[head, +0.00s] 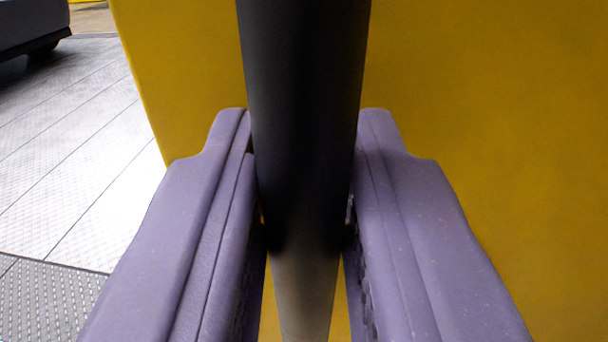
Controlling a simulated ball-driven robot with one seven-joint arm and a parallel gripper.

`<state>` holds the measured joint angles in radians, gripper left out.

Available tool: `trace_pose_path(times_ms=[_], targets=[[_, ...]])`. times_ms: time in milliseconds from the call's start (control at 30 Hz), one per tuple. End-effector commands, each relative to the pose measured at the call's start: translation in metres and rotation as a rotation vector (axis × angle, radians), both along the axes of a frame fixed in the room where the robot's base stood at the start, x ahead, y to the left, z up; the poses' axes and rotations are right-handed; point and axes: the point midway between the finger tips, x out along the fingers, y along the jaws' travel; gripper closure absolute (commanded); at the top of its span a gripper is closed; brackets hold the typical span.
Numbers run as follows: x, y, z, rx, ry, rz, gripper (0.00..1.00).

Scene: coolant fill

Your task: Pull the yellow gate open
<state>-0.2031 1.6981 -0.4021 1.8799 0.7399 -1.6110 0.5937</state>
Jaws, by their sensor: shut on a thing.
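The yellow gate (480,90) fills most of the head view as a flat yellow panel, with its left edge slanting down at the left. A dark upright bar, the gate's handle (303,110), stands in front of the panel in the middle. My gripper (304,190) has its two purple fingers on either side of the bar, pressed against it. It is shut on the handle. The lower part of the bar shows lighter between the fingers. The right edge of the gate is out of view, and how the bar joins the panel cannot be seen.
Left of the gate's edge is a light grey tiled floor (75,150), clear in the part that shows. A dark grating (50,305) lies at the lower left. A dark object (32,28) stands at the upper left, with a bit of yellow behind it.

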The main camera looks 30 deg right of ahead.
Motion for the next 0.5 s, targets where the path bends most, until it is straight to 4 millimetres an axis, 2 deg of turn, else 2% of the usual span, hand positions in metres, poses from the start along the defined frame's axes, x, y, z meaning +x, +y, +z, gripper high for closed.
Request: trace_pose_path(times_ms=[167, 200, 233, 500], targets=[[0.0005, 0.0005, 0.0001, 0.001, -0.001, 0.001, 1.00], [0.0004, 0.0005, 0.0000, 0.001, -0.001, 0.001, 0.67], [0.0004, 0.0005, 0.0000, 0.001, -0.001, 0.001, 0.60], [-0.0001, 0.0004, -0.0002, 0.001, 0.001, 0.001, 0.59]])
